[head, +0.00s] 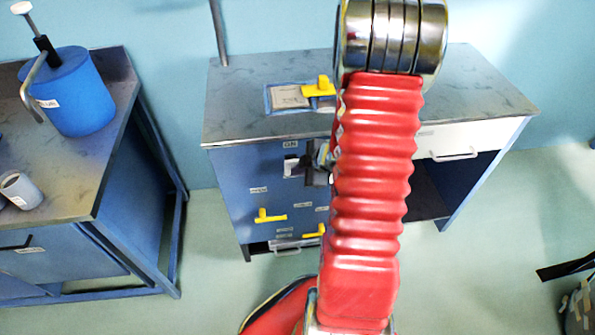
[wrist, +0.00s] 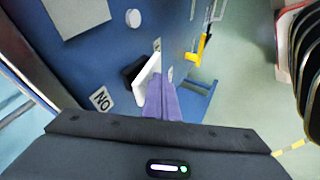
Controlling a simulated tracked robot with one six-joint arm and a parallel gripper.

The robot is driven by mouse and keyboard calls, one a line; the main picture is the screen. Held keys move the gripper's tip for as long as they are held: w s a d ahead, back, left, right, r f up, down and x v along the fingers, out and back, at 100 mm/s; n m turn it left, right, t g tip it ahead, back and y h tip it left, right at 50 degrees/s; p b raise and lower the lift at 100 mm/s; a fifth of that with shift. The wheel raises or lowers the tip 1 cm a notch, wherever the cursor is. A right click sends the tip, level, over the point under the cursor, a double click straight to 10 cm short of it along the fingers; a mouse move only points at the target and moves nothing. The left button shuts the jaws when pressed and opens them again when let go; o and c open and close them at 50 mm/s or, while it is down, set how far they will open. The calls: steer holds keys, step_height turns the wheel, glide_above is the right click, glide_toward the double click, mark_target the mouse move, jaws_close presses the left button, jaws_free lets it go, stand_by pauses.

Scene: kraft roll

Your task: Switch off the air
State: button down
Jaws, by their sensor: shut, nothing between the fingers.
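A switch with a white rocker (wrist: 147,76) in a black housing (wrist: 132,72) is on the blue front panel of the bench. In the head view its white part (head: 291,166) shows below an "ON" label (head: 290,144). The label (wrist: 101,98) appears upside down in the wrist view. My gripper (head: 308,167) is in front of the panel, beside the switch. In the wrist view its purple fingers (wrist: 158,80) are together and empty, with tips close to the rocker. I cannot tell whether they touch it. My red arm hides the panel's right part.
Yellow levers sit on the lower panel (head: 270,216), (head: 314,231) and on a plate on the bench top (head: 319,87). A white drawer (head: 470,139) is at right. A side bench (head: 108,75) with a blue canister (head: 78,92) stands left. Floor between benches is clear.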

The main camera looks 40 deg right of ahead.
steer(key=s+a+r, duration=0.2)
steer(key=s+r, duration=0.3)
steer(key=s, duration=0.6)
steer(key=shift+a+r, duration=0.15)
steer(key=shift+r, duration=0.2)
stand_by(0.5)
